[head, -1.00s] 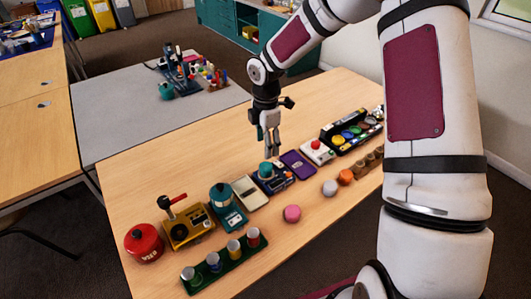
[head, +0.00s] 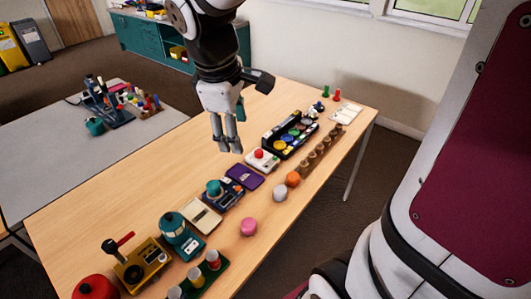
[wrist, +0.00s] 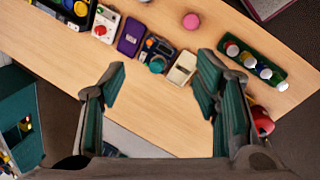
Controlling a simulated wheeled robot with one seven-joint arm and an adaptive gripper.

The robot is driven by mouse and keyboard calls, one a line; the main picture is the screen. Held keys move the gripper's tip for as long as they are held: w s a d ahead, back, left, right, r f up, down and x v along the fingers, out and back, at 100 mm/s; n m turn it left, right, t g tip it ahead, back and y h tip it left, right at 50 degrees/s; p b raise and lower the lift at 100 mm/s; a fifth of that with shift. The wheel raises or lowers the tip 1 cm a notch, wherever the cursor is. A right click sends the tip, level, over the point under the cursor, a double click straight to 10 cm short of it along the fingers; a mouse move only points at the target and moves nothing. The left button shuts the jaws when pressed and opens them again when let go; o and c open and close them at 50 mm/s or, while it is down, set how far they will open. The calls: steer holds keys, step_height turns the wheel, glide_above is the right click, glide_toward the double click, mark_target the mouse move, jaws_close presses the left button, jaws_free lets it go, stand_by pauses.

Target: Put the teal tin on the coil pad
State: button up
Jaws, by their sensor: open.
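A small round teal tin (head: 213,187) sits on a dark blue device (head: 228,197) in the middle of the row on the wooden table. It also shows in the wrist view (wrist: 157,65). A flat purple pad (head: 245,176) lies to its right and a flat cream pad (head: 203,215) to its left. I cannot tell by sight which of these is the coil pad. My gripper (head: 227,149) points down above the table, behind the row, apart from the tin. In the wrist view its fingers (wrist: 160,95) are spread, with bare table between them and nothing held.
A white box with a red button (head: 262,160) and a black tray of coloured discs (head: 270,142) stand right. A teal scale-like device (head: 180,235) and a yellow device with a lever (head: 140,265) stand left. A pink piece (head: 249,227) lies in front. The table behind the row is clear.

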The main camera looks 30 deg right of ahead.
steer(key=s+a+r+m+t+y, duration=0.1)
steer(key=s+m, duration=0.3)
steer(key=s, duration=0.4)
steer(key=s+r+m+t+y, duration=0.1)
steer(key=s+r+m, duration=0.2)
steer(key=s+m, duration=0.2)
steer(key=s, duration=0.2)
steer(key=shift+s+a, duration=0.4)
